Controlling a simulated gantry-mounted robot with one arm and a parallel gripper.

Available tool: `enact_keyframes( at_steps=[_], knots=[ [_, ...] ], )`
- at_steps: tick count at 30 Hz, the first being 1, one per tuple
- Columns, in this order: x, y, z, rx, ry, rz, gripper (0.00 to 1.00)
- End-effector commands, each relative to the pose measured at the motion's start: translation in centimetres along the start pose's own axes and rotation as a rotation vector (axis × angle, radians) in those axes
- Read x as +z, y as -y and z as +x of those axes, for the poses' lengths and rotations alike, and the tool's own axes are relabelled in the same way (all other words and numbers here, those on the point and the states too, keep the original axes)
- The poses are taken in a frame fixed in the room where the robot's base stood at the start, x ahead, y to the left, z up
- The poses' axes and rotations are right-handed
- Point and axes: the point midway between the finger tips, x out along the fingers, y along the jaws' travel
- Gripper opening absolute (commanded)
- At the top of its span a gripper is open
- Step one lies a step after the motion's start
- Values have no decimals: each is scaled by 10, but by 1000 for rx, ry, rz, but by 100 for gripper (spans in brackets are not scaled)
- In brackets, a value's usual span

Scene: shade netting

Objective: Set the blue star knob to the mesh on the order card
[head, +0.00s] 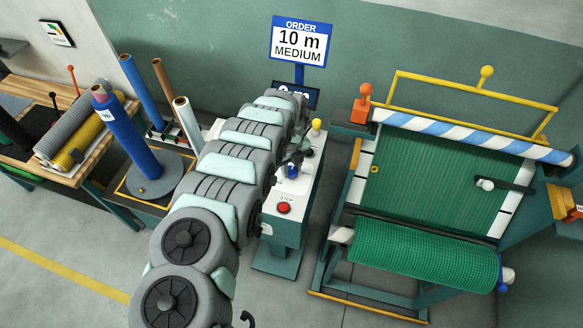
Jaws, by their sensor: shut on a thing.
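The order card (299,42) stands at the back and reads "ORDER 10 m MEDIUM". The blue star knob (292,171) sits on the pale top of the control console (308,178), mostly covered by my gripper (297,157). My gripper is down at the knob and shut on it. The knob's pointer and any mesh marks around it are hidden by my gripper and arm. A red stop button (284,208) is on the console front, below the knob. A dark display (313,97) under the card is partly hidden behind my arm.
A yellow-topped post (316,126) rises from the console's back right. Right of it stands a frame with green netting (435,185) and a green roll (425,252). Left are a blue roll on a stand (125,135) and a wooden bench (75,175). The front floor is clear.

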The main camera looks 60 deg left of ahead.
Motion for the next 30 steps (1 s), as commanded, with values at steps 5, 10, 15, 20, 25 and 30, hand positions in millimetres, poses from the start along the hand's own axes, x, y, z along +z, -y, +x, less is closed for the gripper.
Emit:
enact_keyframes(
  at_steps=[5,10,15,20,25,30],
  knots=[
    [-1,0,1,-1,-1,30,0],
    [-1,0,1,-1,-1,36,0],
    [-1,0,1,-1,-1,36,0],
    [-1,0,1,-1,-1,35,41],
    [0,0,1,0,0,35,55],
    [0,0,0,0,0,35,57]
  ],
)
